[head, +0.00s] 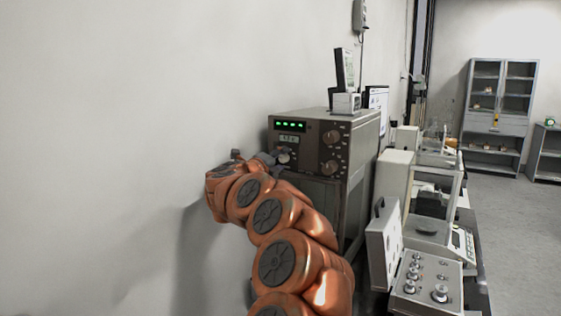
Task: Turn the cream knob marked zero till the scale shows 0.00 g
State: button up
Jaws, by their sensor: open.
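A large grey-brown instrument (363,160) stands against the wall, with a small green lit display (289,125) whose digits are too small to read. Below the display is a small pale knob (284,156), partly hidden by my gripper; its marking cannot be read. My gripper (274,158) is open at the left part of the front panel, close to the pale knob. Whether its fingers touch or surround the knob cannot be told.
Papers and a small holder (346,103) are on top of the instrument. A bare wall (100,140) runs along the left.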

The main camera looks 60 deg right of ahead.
jog(key=a, duration=1.2)
jog(key=shift+s, duration=0.25)
